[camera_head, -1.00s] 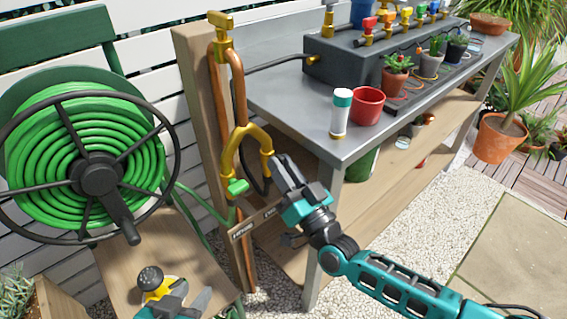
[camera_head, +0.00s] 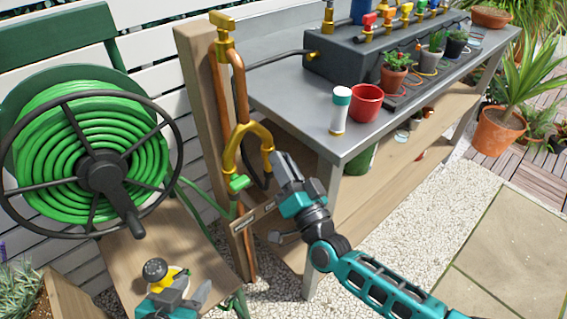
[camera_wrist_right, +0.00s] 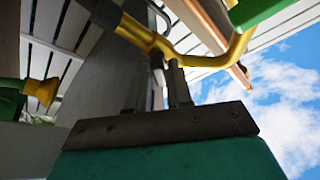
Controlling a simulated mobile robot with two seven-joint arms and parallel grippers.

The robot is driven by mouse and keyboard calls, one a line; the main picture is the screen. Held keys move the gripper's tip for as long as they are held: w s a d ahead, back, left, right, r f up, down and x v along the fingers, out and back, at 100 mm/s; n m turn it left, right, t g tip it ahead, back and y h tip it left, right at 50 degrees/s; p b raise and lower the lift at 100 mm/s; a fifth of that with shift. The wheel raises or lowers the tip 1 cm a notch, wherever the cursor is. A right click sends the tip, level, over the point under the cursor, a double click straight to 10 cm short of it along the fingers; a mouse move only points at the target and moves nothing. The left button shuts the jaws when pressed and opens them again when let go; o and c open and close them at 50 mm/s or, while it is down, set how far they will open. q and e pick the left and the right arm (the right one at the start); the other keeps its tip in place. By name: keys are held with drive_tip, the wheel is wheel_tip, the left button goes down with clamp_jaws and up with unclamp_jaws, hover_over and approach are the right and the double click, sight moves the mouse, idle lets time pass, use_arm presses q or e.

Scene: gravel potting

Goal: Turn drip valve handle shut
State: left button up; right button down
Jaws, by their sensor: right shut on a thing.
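A brass Y-shaped splitter (camera_head: 247,140) hangs below the copper pipe on the wooden post. Its left branch ends in a valve with a green handle (camera_head: 238,184). My right gripper (camera_head: 279,165) is up against the right branch, and its fingers and wrist hide the drip valve handle there. In the right wrist view the fingers (camera_wrist_right: 160,82) stand close together just below the brass branch (camera_wrist_right: 200,60). They are shut on the handle, which is mostly hidden. My left gripper (camera_head: 180,290) is low at the left, beside a yellow and black nozzle (camera_head: 156,272); whether it grips it is unclear.
A green hose reel (camera_head: 85,150) stands at the left. The metal bench (camera_head: 290,105) is right of the post, with a white-and-green bottle (camera_head: 340,110) and a red pot (camera_head: 366,103) near its corner. Small potted plants stand behind. The gravel floor (camera_head: 400,240) is open.

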drive_tip(key=c, duration=1.1)
unclamp_jaws()
drive_tip(key=shift+c, duration=0.2)
drive_tip(key=p+v, duration=0.1)
drive_tip(key=v, duration=1.2)
drive_tip(key=shift+w, duration=0.1)
